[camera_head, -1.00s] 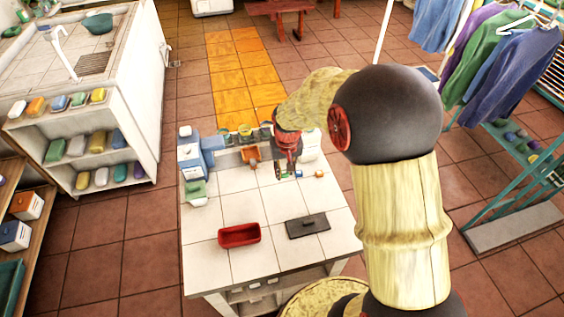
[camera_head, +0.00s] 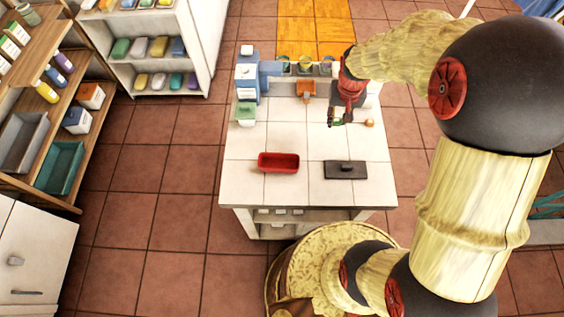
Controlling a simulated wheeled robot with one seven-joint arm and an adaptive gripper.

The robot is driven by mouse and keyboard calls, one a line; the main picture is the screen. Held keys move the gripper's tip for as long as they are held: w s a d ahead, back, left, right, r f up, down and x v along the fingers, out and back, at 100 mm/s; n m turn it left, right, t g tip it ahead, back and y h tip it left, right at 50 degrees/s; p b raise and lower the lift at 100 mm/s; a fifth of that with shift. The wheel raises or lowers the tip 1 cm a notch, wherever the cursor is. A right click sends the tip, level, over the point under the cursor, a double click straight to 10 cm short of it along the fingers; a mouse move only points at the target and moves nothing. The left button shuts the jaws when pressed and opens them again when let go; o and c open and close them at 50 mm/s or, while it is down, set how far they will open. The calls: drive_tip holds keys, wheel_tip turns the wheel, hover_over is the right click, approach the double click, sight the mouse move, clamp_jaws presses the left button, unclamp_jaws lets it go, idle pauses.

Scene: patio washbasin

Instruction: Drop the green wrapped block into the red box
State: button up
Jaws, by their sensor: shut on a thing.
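The red box (camera_head: 278,163) is an open-topped rectangular tray on the front left of the white tiled table. My gripper (camera_head: 339,121) is over the right rear part of the table, behind and to the right of the red box. It is shut on a small, partly hidden thing with green showing at the fingertips, apparently the green wrapped block (camera_head: 335,123). The view is too small to tell how high it is above the tabletop.
A dark grey flat block with a knob (camera_head: 346,170) lies right of the red box. A small orange ball (camera_head: 369,123) is right of my gripper. A blue and white dispenser (camera_head: 247,80), a green item (camera_head: 245,113) and an orange holder (camera_head: 306,89) stand farther back.

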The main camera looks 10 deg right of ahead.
drive_tip(key=shift+a, duration=0.1)
idle(0.5)
drive_tip(key=s+a+f+n+y, duration=0.1)
drive_tip(key=s+a+n, duration=0.1)
drive_tip(key=a+n, duration=0.7)
drive_tip(key=s+a+f+n+g+y, duration=0.1)
drive_tip(key=s+a+n, duration=0.1)
drive_tip(key=a+n, duration=0.7)
drive_tip(key=shift+s+a+b, duration=0.3)
drive_tip(key=shift+s+a, duration=0.1)
drive_tip(key=shift+a, duration=1.75)
drive_tip(key=shift+f, duration=0.15)
drive_tip(key=shift+f+b, duration=2)
drive_tip(key=shift+f, duration=0.85)
drive_tip(key=o, duration=0.9)
